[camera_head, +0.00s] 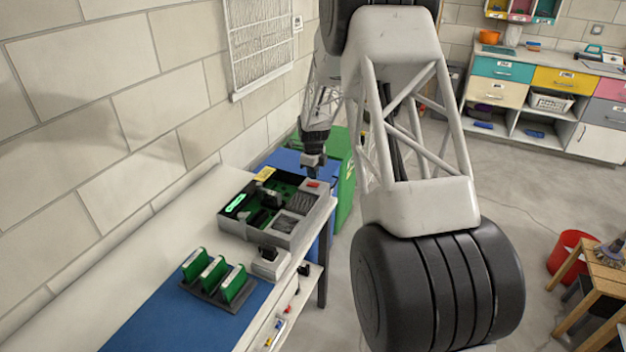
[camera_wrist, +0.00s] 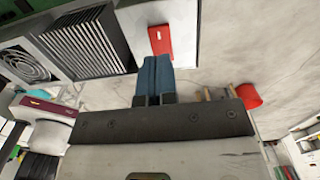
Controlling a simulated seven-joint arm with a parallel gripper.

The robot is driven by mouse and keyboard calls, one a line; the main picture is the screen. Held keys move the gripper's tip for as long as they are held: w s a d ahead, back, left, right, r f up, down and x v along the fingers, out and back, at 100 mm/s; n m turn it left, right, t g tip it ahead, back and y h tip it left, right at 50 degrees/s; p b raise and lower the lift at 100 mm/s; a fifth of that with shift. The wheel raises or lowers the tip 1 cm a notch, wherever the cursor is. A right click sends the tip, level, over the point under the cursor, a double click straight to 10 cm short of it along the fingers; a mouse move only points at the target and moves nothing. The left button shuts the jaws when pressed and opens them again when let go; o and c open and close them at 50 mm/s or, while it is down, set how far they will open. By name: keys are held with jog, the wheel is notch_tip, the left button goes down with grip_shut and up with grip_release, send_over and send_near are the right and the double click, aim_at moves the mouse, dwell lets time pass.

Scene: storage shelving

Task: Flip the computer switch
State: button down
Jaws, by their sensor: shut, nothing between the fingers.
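The computer (camera_head: 248,235) is an open grey case with a green circuit board inside, on the white bench. A red switch (camera_head: 313,184) sits on a pale block at its far right corner. In the wrist view the red switch (camera_wrist: 160,40) lies just beyond the fingertips. My gripper (camera_head: 313,174) hangs over that corner, pointing down, close to the switch. In the wrist view my gripper's blue fingers (camera_wrist: 154,62) are together and empty. Their tips appear at the switch's near end. I cannot tell whether they touch it.
A rack with several green cards (camera_head: 214,278) stands on a blue mat (camera_head: 160,315) at the bench's near end. A small white box (camera_head: 269,263) with a black top stands beside the computer. A green cabinet (camera_head: 346,178) is behind.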

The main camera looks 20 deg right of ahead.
aim_at(312, 185)
notch_tip(312, 185, up, 11)
jog(key=shift+w+r, duration=0.15)
dwell(0.5)
jog(key=shift+r, duration=0.1)
jog(key=s+a+r+n, duration=0.35)
jog(key=s+r, duration=0.25)
jog(key=s, duration=0.3)
jog(key=s+a+r+n+t, duration=0.1)
jog(key=s+a+r+n, duration=0.3)
jog(key=s, duration=0.5)
jog(key=s+a+r+n, duration=0.3)
jog(key=s+r+n, duration=0.35)
jog(key=s, duration=0.25)
jog(key=s+a+n, duration=0.2)
jog(key=s+n, duration=0.4)
jog(key=s, duration=0.8)
jog(key=s+a+f+n+t, duration=0.1)
jog(key=s+n, duration=0.5)
jog(key=s, duration=0.8)
jog(key=shift+s+a+n+t, duration=0.2)
jog(key=shift+a+n+t, duration=0.15)
jog(key=shift+a, duration=0.55)
